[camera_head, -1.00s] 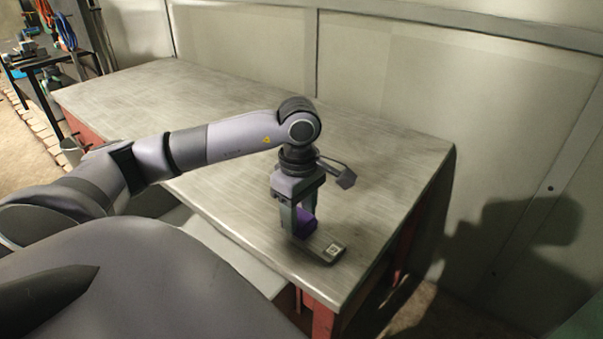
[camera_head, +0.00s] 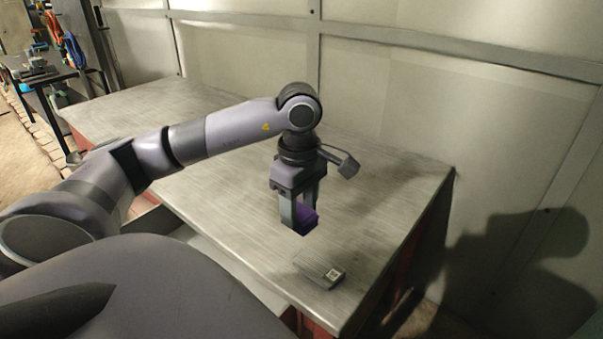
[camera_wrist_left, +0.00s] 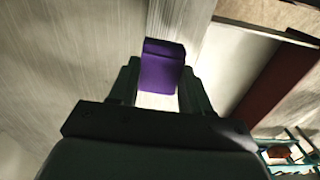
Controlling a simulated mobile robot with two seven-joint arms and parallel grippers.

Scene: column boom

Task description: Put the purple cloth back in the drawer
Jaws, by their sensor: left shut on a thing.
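The purple cloth (camera_head: 306,216) is a small folded block between the fingers of my left gripper (camera_head: 298,222). The gripper is shut on it and holds it above the metal worktop, pointing down. The cloth also shows in the left wrist view (camera_wrist_left: 161,67), between the two fingertips (camera_wrist_left: 158,88). An open drawer (camera_head: 222,262), pale inside, sticks out from the near side of the worktable, left of and below the gripper. My own body hides part of it. My right gripper is not in view.
The grey metal worktable (camera_head: 385,180) is mostly bare. A small grey block with a printed label (camera_head: 319,271) lies near its front right corner, below the gripper. A panelled wall (camera_head: 420,90) stands behind. A cluttered bench (camera_head: 38,75) is at the far left.

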